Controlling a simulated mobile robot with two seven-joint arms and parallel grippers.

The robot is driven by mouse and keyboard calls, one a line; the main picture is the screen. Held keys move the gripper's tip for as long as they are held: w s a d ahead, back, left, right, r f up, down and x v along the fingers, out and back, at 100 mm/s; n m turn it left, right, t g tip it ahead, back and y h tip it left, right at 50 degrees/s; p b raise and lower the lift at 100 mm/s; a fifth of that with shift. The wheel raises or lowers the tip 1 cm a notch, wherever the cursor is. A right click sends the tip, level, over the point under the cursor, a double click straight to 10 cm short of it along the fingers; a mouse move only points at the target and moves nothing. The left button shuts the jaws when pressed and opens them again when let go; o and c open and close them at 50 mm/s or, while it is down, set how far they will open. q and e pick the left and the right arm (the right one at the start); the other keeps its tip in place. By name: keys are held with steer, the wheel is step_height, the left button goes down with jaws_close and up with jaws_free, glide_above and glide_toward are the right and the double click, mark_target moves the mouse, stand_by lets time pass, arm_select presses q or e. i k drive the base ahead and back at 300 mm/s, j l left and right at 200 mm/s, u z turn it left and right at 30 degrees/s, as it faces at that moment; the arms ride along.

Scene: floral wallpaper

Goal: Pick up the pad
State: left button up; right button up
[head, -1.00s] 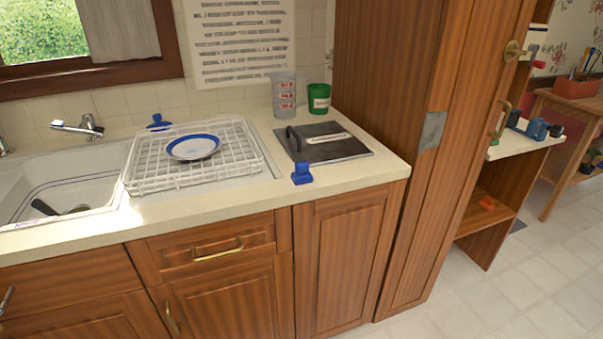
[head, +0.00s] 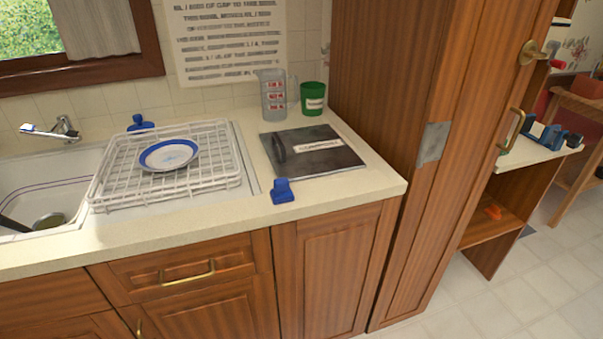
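No thing in view is plainly marked as the pad, and I cannot tell which one it is. A small blue block-like object with a raised grip (head: 283,191) sits near the front edge of the counter. Behind it a flat dark square board (head: 328,162) lies on the counter, with a dark handle at its left and a pale labelled strip on it. Another blue object (head: 140,123) stands behind the dish rack, partly hidden. Neither of my grippers is in view.
A white wire rack (head: 222,174) holds a blue-rimmed plate (head: 168,155). The sink (head: 70,185) is at left. A clear measuring cup (head: 272,97) and green cup (head: 313,99) stand at the back. A tall wooden cabinet (head: 385,90) bounds the counter's right.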

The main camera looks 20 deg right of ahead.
mark_target(281, 193)
steer(key=i+l+u, duration=0.15)
steer(key=l, duration=0.2)
steer(key=i+l+u, duration=0.15)
steer(key=l, duration=0.15)
steer(key=i+l+u, duration=0.15)
steer(key=l, duration=0.2)
steer(key=l+u, duration=0.2)
steer(key=l, duration=0.2)
